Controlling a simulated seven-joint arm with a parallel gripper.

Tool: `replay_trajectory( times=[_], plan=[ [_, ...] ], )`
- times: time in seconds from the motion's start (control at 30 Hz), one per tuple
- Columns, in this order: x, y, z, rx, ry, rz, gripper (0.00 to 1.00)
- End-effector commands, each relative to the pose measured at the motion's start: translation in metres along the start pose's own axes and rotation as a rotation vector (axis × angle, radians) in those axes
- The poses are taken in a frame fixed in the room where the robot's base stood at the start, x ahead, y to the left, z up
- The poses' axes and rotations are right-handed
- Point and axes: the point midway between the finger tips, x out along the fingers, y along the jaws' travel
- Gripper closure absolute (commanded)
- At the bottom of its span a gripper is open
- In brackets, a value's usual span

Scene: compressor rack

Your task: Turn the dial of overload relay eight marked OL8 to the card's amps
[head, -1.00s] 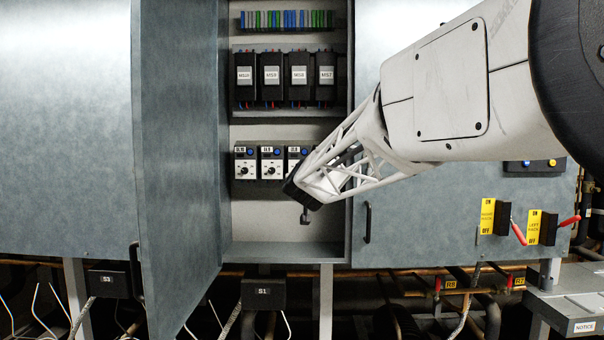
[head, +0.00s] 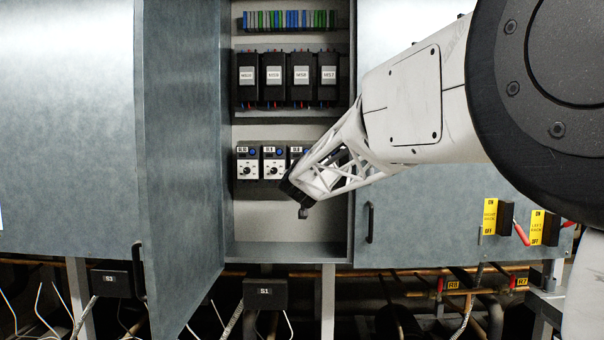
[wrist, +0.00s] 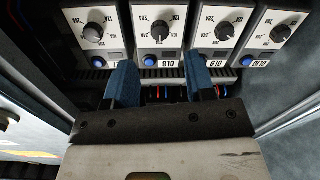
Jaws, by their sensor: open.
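Overload relay OL8 (wrist: 158,28) is a white-faced unit with a dark round dial (wrist: 160,31), a blue button and an OL8 label. It appears upside down in the wrist view. In the head view OL8 (head: 296,152) is partly hidden behind my gripper. My gripper (wrist: 160,64) is open and empty, its two blue fingers spread on either side of the OL8 label, on the label side of the dial. I cannot tell how far the fingertips are from the relay face. In the head view my gripper (head: 301,208) is in front of the cabinet. No amps card is readable.
Relay OL9 (wrist: 220,28) and relay OL10 (wrist: 273,35) stand beside OL8; another relay (wrist: 92,35) is on its other side. Black MS units (head: 273,78) fill the shelf above. The open cabinet door (head: 180,150) stands left. The cabinet's lower part (head: 262,220) is clear.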

Motion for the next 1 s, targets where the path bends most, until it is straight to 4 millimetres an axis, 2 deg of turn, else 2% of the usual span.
replay_trajectory(
  times=[0.6, 1.0],
  plan=[
    [0.055, 0.001, 0.000, 0.001, 0.001, 0.001, 0.50],
    [0.065, 0.000, 0.000, 0.000, 0.000, 0.000, 0.50]
  ],
)
